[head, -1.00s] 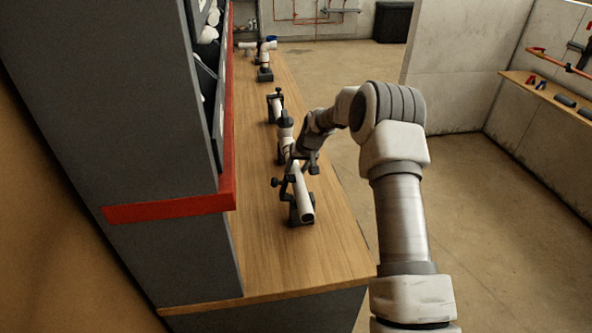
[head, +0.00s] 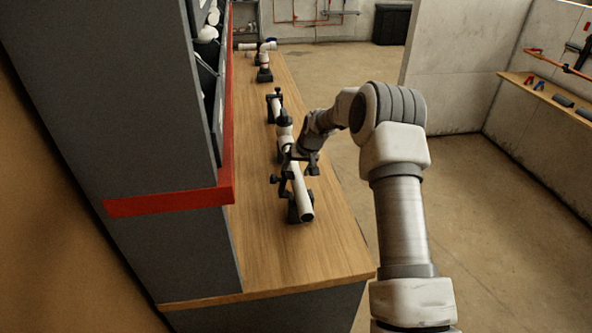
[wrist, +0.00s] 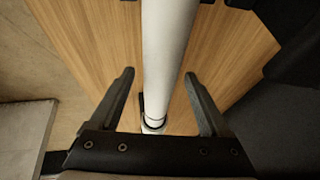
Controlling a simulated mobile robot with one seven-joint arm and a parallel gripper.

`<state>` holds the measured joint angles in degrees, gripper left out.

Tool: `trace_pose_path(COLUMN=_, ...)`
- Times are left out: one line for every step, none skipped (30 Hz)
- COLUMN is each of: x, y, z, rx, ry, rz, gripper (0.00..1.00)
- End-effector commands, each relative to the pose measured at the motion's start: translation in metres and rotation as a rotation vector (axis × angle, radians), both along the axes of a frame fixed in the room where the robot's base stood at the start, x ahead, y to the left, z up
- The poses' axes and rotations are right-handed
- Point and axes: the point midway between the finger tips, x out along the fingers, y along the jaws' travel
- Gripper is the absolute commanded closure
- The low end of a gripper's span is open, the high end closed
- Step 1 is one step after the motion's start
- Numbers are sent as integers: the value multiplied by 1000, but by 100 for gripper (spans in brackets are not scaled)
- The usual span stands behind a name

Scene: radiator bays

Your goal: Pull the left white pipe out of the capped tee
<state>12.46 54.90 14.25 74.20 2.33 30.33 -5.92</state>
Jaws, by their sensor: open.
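The near white pipe (head: 303,199) lies along the workbench with its open end toward me. At its far end is the white tee with a dark cap (head: 284,119). I cannot tell for sure whether this is the pipe called left. My gripper (head: 304,160) is over the pipe, near the tee. In the wrist view the gripper (wrist: 159,75) is open, and the white pipe (wrist: 168,35) runs between its fingers with a gap on each side. A dark ring shows near the pipe's lower end there. The arm hides part of the joint in the head view.
A dark clamp stand (head: 294,210) supports the pipe's near end, and another stand (head: 274,104) is beyond the tee. A grey cabinet with a red edge (head: 170,203) borders the workbench (head: 265,258) on the left. More pipe fittings (head: 265,58) stand at the far end.

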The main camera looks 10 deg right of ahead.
Motion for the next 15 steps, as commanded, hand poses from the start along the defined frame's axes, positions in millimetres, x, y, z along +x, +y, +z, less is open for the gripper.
trace_pose_path(x=0, y=0, z=0, rx=0, ry=-1, rz=0, gripper=20)
trace_pose_path(x=0, y=0, z=1, rx=0, ry=-2, rz=0, gripper=20)
trace_pose_path(x=0, y=0, z=2, rx=0, ry=-2, rz=0, gripper=20)
trace_pose_path(x=0, y=-1, z=3, rx=0, ry=-2, rz=0, gripper=20)
trace_pose_path(x=-1, y=-1, z=5, rx=0, ry=-3, rz=-1, gripper=20)
trace_pose_path(x=-2, y=-2, z=8, rx=0, ry=-3, rz=-1, gripper=20)
trace_pose_path(x=-3, y=-3, z=11, rx=0, ry=-3, rz=-1, gripper=20)
trace_pose_path(x=-5, y=-3, z=15, rx=0, ry=-4, rz=-1, gripper=20)
trace_pose_path(x=-7, y=-5, z=20, rx=0, ry=-4, rz=-1, gripper=20)
trace_pose_path(x=-9, y=-5, z=25, rx=-1, ry=-4, rz=-1, gripper=20)
trace_pose_path(x=-11, y=-6, z=30, rx=-1, ry=-5, rz=-1, gripper=20)
trace_pose_path(x=-14, y=-8, z=38, rx=-1, ry=-6, rz=-2, gripper=20)
trace_pose_path(x=-16, y=-9, z=43, rx=-1, ry=-6, rz=-2, gripper=20)
trace_pose_path(x=-19, y=-11, z=49, rx=-2, ry=-5, rz=-2, gripper=20)
trace_pose_path(x=-22, y=-12, z=56, rx=-2, ry=-5, rz=-2, gripper=20)
